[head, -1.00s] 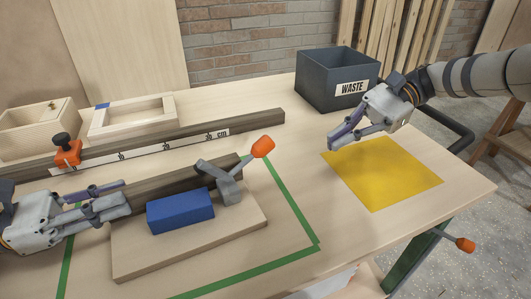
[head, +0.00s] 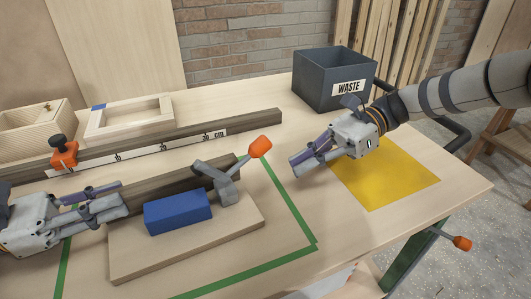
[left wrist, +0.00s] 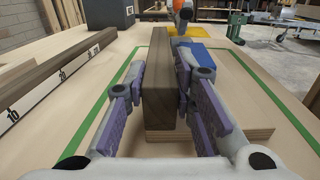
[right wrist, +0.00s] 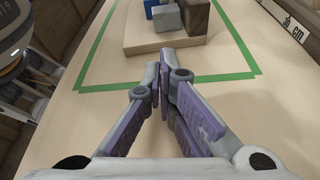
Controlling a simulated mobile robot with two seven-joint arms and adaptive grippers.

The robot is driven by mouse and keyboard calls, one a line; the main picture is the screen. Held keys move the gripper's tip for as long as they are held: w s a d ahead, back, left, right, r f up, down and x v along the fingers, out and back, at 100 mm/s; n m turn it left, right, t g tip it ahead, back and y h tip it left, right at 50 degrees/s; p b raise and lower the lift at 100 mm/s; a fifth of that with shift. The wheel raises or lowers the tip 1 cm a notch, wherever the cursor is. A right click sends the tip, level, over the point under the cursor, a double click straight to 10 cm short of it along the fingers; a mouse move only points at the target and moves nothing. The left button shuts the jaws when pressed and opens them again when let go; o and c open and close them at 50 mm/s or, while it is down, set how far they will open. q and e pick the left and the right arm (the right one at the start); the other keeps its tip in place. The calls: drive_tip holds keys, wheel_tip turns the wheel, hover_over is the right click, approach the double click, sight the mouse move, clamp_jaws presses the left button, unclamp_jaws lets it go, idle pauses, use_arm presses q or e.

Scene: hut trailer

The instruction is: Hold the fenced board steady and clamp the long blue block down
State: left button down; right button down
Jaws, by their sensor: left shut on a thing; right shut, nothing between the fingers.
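The fenced board (head: 150,262) lies on the bench inside green tape, with a dark wooden fence (head: 150,185) along its back. The long blue block (head: 178,211) lies on the board in front of the fence. A grey clamp (head: 228,189) stands at the block's right end. Its orange handle (head: 260,146) sticks up to the right, and its arm (head: 202,166) looks raised above the block. My left gripper (head: 125,198) is shut on the fence's left end, one finger on each side in the left wrist view (left wrist: 160,65). My right gripper (head: 296,168) is shut and empty, right of the handle.
A yellow mat (head: 395,180) lies on the right, with a dark waste bin (head: 310,85) behind it. A scale rail (head: 255,120), an orange stop (head: 63,155) and wooden frames (head: 125,122) are at the back. Bare bench lies between tape and mat.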

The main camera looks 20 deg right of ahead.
drive_tip(key=shift+x, duration=1.05)
drive_tip(key=r, duration=0.1)
drive_tip(key=a+r, duration=0.1)
drive_tip(key=shift+w+a+r, duration=0.1)
drive_tip(key=shift+a+r, duration=0.05)
drive_tip(key=shift+r, duration=0.15)
drive_tip(key=shift+a+r, duration=0.3)
drive_tip(key=shift+r, duration=0.15)
drive_tip(key=shift+w+r, duration=0.1)
drive_tip(key=shift+r, duration=0.05)
